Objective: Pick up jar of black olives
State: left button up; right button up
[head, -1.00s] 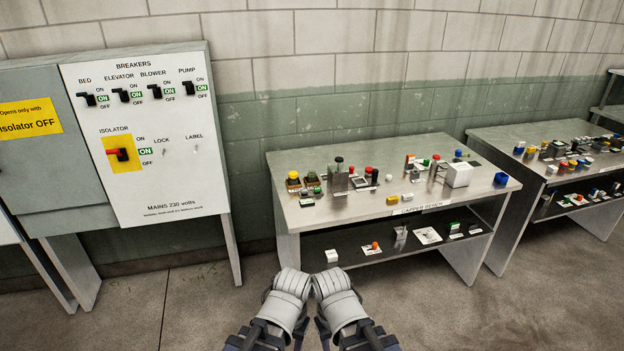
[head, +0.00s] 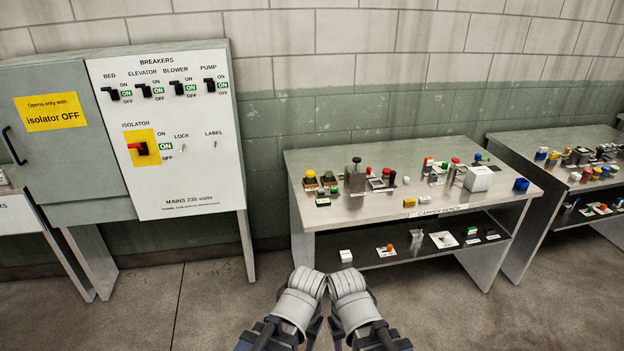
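I cannot make out a jar of black olives for certain. Two small jars stand at the back left of the capper bench (head: 375,207): one with a yellow lid (head: 310,180) and, beside it, one with a darker lid (head: 329,180). Their contents are too small to tell. My two arms come in at the bottom centre, in front of the bench, with their grey rounded parts close together. They touch nothing on the bench. The fingers of my grippers cannot be made out, and no held object shows.
A breaker panel (head: 185,185) and grey cabinet (head: 75,170) stand left. The capper bench carries several small items, a white box (head: 478,179) and a blue cup (head: 521,184), with more on its lower shelf (head: 385,257). A second bench (head: 535,160) stands right. Floor before the benches is clear.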

aim_at(307, 181)
jog(key=i+l, duration=0.2)
jog(key=i, duration=0.35)
jog(key=i+l, duration=0.25)
jog(key=i, duration=0.3)
jog(key=i+l, duration=0.2)
jog(key=i, duration=0.35)
